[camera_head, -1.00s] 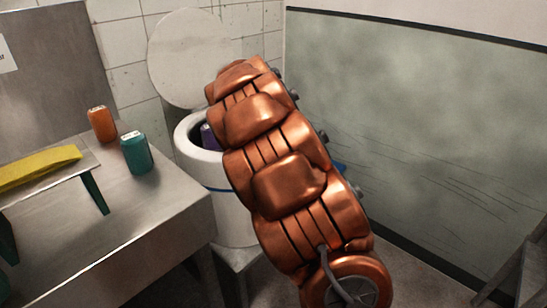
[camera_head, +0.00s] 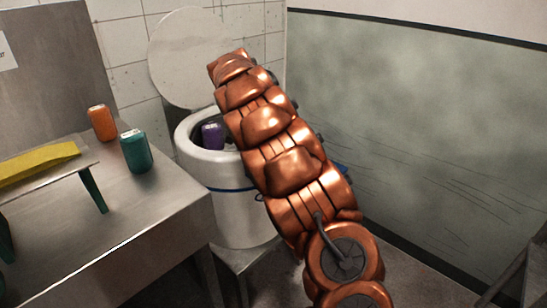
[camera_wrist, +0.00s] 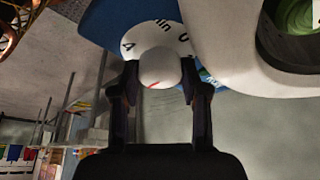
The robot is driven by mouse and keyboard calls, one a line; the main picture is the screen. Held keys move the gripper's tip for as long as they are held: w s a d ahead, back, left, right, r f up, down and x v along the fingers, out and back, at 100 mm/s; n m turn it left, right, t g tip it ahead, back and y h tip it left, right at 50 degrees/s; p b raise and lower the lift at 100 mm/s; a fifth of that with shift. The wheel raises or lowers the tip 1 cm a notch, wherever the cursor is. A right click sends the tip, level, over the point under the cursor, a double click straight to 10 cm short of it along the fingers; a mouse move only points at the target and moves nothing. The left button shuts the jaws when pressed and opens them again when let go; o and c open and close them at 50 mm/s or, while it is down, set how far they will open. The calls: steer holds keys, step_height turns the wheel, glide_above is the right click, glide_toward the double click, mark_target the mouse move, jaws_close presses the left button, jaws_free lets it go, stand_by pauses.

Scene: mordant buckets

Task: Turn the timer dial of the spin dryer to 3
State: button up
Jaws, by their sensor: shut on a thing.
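The spin dryer (camera_head: 236,212) is a white drum with a blue band and a raised round lid (camera_head: 185,60), standing left of and behind my arm in the head view. Its timer dial (camera_wrist: 161,66) is a pale round knob with a red mark at its lower edge, on a white lettered face (camera_wrist: 150,37) over a blue panel (camera_wrist: 105,22). My gripper (camera_wrist: 160,75) is shut on the knob, one finger on each side. No number 3 is readable on the face. In the head view my arm hides the gripper and dial.
A purple container (camera_head: 212,136) sits in the dryer's opening. An orange can (camera_head: 102,123) and a teal can (camera_head: 136,151) stand on the steel bench (camera_head: 150,205) at left, near a yellow item (camera_head: 38,162). A green wall (camera_head: 430,120) stands at right.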

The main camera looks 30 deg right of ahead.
steer(key=shift+f+m, duration=0.1)
steer(key=shift+m, duration=0.5)
steer(key=shift+g, duration=0.3)
steer(key=o, duration=0.8)
steer(key=shift+o, duration=0.2)
steer(key=shift+v, duration=3.75)
steer(key=shift+s+d, duration=0.1)
